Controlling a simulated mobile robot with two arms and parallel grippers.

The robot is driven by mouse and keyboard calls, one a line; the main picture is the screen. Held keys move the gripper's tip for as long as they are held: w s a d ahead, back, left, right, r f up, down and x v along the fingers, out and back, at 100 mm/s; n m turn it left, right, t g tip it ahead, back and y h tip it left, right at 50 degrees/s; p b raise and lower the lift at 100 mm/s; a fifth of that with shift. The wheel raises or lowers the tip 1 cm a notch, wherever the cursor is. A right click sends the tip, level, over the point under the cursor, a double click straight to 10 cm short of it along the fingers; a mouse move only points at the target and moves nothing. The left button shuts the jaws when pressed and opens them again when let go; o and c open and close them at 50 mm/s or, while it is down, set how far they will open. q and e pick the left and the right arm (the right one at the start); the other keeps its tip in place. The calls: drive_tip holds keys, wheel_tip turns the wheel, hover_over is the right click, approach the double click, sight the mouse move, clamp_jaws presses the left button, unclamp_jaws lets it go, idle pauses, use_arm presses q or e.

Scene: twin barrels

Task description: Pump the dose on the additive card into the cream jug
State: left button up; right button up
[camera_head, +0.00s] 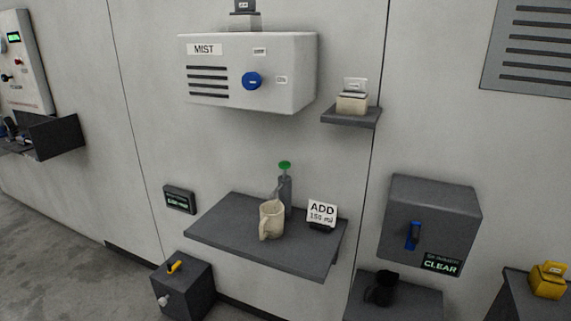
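The cream jug (271,219) stands upright on a dark wall shelf (267,246), its handle toward the left front. Just behind it stands a dark grey pump bottle (285,189) with a green pump top (285,165). Its spout comes down toward the jug's mouth; I cannot tell if it is right over the opening. The additive card (321,213) is white, stands on the shelf right of the jug, and reads "ADD 150 ml". A small dark display (179,199) is on the wall left of the shelf; its reading is too small to tell. Neither of my grippers shows.
A white MIST unit (245,73) with a blue knob hangs above. A small shelf (350,117) holds a cream object (352,102). At right, a grey box (430,226) with a blue lever reads "CLEAR"; a black jug (381,288) stands below. A yellow-handled box (184,286) stands lower left.

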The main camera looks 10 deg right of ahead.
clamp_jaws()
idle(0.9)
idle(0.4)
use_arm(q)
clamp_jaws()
